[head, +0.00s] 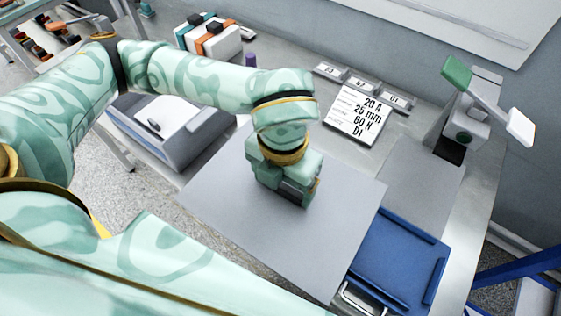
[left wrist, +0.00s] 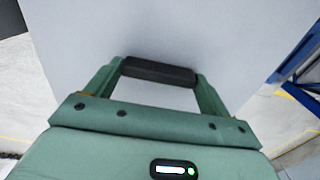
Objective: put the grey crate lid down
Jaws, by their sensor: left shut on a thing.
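The grey crate lid (head: 240,230) is a large flat sheet across the middle of the head view. It also fills much of the left wrist view (left wrist: 150,30). My left gripper (head: 290,190) is over the lid's middle, pointing down. In the left wrist view its two green fingers (left wrist: 160,72) are on the ends of a black bar handle on the lid, so it is shut on the lid. The lid hides what is under it, and I cannot tell whether it touches anything below. My right gripper is not in view.
A blue tray (head: 400,258) lies right of the lid. A grey mat (head: 425,180) is behind the tray. A printed card (head: 357,116) and number plates (head: 361,85) stand behind. A green-levered device (head: 466,125) is at back right. A grey case (head: 190,150) is left.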

